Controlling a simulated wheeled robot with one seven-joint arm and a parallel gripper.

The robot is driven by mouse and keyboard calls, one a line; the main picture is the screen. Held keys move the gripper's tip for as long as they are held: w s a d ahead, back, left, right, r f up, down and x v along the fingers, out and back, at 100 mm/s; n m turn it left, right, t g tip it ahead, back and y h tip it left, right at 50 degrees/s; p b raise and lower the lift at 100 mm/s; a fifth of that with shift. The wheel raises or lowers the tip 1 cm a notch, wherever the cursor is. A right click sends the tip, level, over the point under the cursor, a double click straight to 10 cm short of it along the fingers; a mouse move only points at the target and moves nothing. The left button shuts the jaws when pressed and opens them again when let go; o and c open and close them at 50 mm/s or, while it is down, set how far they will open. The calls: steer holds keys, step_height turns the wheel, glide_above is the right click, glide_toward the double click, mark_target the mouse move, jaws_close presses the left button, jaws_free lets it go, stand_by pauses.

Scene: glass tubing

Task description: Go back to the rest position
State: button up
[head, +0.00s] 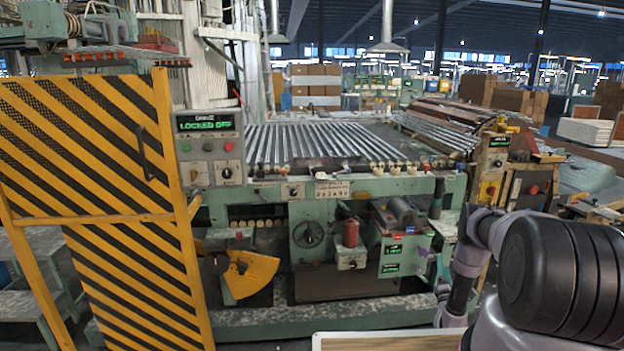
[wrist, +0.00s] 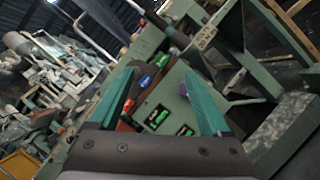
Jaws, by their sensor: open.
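My gripper (wrist: 160,82) is open in the wrist view, with its two green fingers spread and nothing between them. Beyond the fingers is a green control box (wrist: 168,108) with red, blue and green tags and lit green displays. The same control box (head: 410,262) shows in the head view on the front of the glass tubing machine, left of my arm. My dark arm is bent at the right of the head view. The fingers cannot be made out clearly there.
The green machine (head: 330,186) carries rows of glass tubes (head: 315,143). A yellow-and-black striped guard (head: 90,150) stands at the left beside a "LOCKED OFF" panel (head: 208,123). A red cylinder (head: 351,232) stands left of the control box. A pale board (head: 390,341) edges the bottom.

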steer(key=w+d+r+m+g+h, duration=0.15)
steer(key=w+r+m, duration=0.45)
steer(key=r, duration=0.8)
steer(key=w+d+r+m+g, duration=0.15)
steer(key=w+r+m, duration=0.25)
steer(key=w+r, duration=0.75)
steer(key=s+a+r+m+g+y, duration=0.1)
steer(key=s+a+r+m, duration=0.15)
steer(key=r, duration=0.55)
steer(key=s+a+r+m+g+y, duration=0.1)
steer(key=s+a+r+m, duration=0.15)
steer(key=r, duration=0.65)
steer(key=s+a+r+m+g, duration=0.1)
steer(key=s+a+r, duration=0.15)
steer(key=r, duration=0.55)
steer(key=s+a+r+m+g+y, duration=0.25)
steer(key=s+a+r, duration=0.35)
steer(key=s, duration=0.3)
steer(key=s+a+r+m+g+y, duration=0.1)
steer(key=s+a+r+m, duration=0.2)
steer(key=s+a+r, duration=0.55)
steer(key=s+a+f+m+g+y, duration=0.1)
steer(key=s+a+m+g, duration=0.1)
steer(key=s, duration=1.3)
steer(key=s+a+f+m+g+y, duration=0.2)
steer(key=s+a, duration=0.2)
steer(key=s, duration=1.2)
